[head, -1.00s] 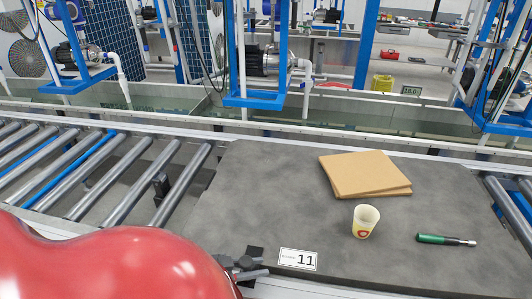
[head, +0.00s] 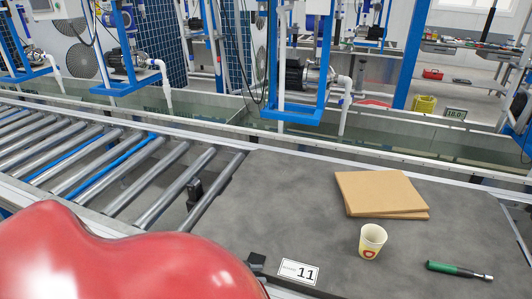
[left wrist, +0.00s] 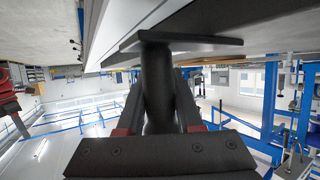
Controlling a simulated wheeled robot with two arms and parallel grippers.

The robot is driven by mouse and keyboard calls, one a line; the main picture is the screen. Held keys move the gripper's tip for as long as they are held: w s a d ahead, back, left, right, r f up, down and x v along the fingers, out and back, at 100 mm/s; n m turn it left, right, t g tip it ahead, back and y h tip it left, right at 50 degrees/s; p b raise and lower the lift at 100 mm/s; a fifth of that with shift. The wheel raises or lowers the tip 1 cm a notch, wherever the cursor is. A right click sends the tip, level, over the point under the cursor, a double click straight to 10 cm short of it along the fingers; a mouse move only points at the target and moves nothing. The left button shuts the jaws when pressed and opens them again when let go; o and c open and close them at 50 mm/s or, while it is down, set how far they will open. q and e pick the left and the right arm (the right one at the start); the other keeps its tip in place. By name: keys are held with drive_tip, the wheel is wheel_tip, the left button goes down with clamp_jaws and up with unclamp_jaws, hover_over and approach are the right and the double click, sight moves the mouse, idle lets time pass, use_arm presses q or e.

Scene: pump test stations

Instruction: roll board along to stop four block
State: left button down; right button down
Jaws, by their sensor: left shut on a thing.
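The board (head: 300,210) is a dark grey slab on the roller line, with a white label reading 11 at its near edge. My left gripper is almost wholly hidden in the head view behind the red rounded shell of my own body; a small black block (head: 257,262) shows at the board's near left corner. In the left wrist view my left gripper (left wrist: 158,112) is shut around a black post-shaped handle (left wrist: 157,75) with a flat plate at its end, close against the board's edge. My right gripper is out of view. No stop block can be made out.
On the board lie flat cardboard (head: 380,192), a paper cup (head: 373,241) and a green-handled screwdriver (head: 458,270). Bare rollers (head: 120,165) run off to the left. Behind the line are a long water trough (head: 215,108) and blue-framed pump stations (head: 300,75).

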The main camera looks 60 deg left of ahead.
use_arm(q)
drive_tip(key=s+a, duration=0.1)
drive_tip(key=a, duration=0.1)
drive_tip(key=s+a, duration=0.2)
drive_tip(key=shift+s+a+b, duration=0.2)
drive_tip(key=shift+a+b, duration=0.1)
drive_tip(key=shift+a, duration=0.1)
drive_tip(key=shift+s+a, duration=0.15)
drive_tip(key=shift+a, duration=0.1)
drive_tip(key=shift+s+a+b, duration=0.3)
drive_tip(key=shift+s+a, duration=0.4)
drive_tip(key=shift+a, duration=0.25)
drive_tip(key=shift+s+a+b, duration=0.25)
drive_tip(key=shift+s+a, duration=0.4)
drive_tip(key=shift+a, duration=0.25)
drive_tip(key=shift+s+a+f, duration=0.2)
drive_tip(key=shift+s+a, duration=0.6)
drive_tip(key=shift+a, duration=0.1)
drive_tip(key=shift+a+r, duration=0.15)
drive_tip(key=shift+s, duration=0.1)
